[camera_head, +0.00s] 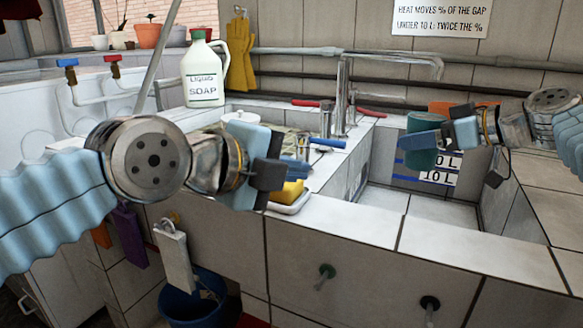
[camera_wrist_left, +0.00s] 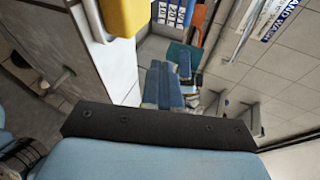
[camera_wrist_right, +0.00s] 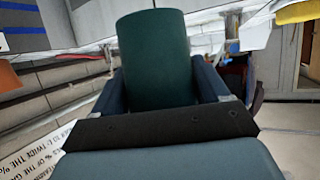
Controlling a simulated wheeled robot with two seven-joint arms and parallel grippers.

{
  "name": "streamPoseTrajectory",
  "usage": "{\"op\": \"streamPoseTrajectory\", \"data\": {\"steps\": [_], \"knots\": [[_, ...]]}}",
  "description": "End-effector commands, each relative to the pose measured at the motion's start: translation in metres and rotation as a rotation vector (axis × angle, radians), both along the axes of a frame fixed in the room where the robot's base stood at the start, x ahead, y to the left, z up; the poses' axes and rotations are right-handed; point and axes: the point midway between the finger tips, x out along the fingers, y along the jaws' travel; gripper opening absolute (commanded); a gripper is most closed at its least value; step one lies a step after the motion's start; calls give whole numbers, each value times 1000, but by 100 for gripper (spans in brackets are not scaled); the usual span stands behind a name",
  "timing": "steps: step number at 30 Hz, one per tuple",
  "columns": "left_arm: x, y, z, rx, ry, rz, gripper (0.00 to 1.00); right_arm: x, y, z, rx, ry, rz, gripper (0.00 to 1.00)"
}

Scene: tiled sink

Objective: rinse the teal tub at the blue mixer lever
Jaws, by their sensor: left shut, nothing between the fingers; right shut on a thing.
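The teal tub (camera_head: 423,121) is in my right gripper (camera_head: 424,140), which is shut on it above the sink basin. The tub also fills the space between the fingers in the right wrist view (camera_wrist_right: 153,58). The blue mixer lever (camera_head: 328,143) is on the counter at the foot of the steel tap (camera_head: 342,95), whose spout reaches right above the sink. My left gripper (camera_head: 299,168) is shut and empty, just left of and nearer than the lever. Its closed blue fingers show in the left wrist view (camera_wrist_left: 163,85). No running water is visible.
A yellow sponge (camera_head: 288,191) on a dish lies just below my left gripper. Red-handled levers (camera_head: 371,112) are behind the tap. A liquid soap bottle (camera_head: 204,72) stands at the back left. The sink's tiled front wall (camera_head: 340,217) runs below both grippers.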

Motion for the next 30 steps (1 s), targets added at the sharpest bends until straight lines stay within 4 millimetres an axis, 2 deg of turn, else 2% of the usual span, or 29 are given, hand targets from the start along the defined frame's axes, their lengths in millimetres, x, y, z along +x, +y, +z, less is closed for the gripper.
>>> {"op": "streamPoseTrajectory", "data": {"steps": [19, 30], "knots": [[0, 0, -23, 0, 0, 0, 0, -44, 8, 0, 0, -4, 1, 39], [0, 0, -24, 0, 0, 0, 0, -50, 9, 1, 0, -1, 0, 39]]}}
